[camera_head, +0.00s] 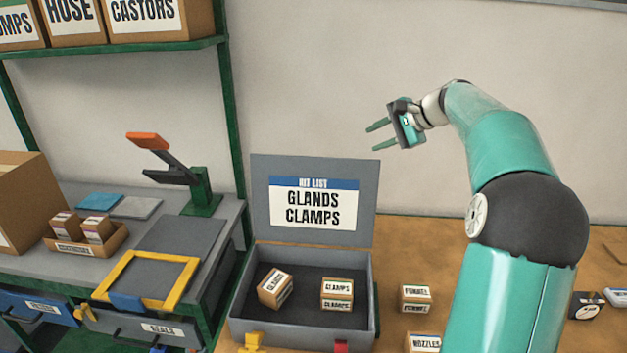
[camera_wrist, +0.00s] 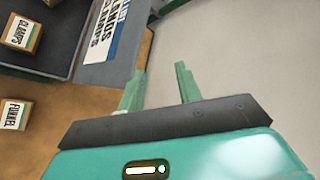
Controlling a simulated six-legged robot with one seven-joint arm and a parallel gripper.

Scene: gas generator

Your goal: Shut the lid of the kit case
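The grey kit case (camera_head: 361,300) stands open on the brown bench, its lid (camera_head: 262,190) raised about upright at the back. A kit list on the lid reads GLANDS and CLAMPS. Inside lie a tilted small box (camera_head: 274,288) and a CLAMPS box (camera_head: 337,294). A yellow latch (camera_head: 252,342) and a red latch (camera_head: 341,346) show at the front. My gripper (camera_head: 373,136) is open and empty, above and to the right of the lid, apart from it. In the wrist view its two fingers (camera_wrist: 157,88) are spread, with part of the lid (camera_wrist: 100,75) beyond them at upper left.
A FUNNEL box (camera_head: 416,298) and a NOZZLES box (camera_head: 424,342) stand right of the case. At left, a grey workbench (camera_head: 228,215) holds a green press with an orange handle (camera_head: 148,140) and a yellow frame (camera_head: 185,262). A shelf (camera_head: 110,47) with boxes hangs upper left.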

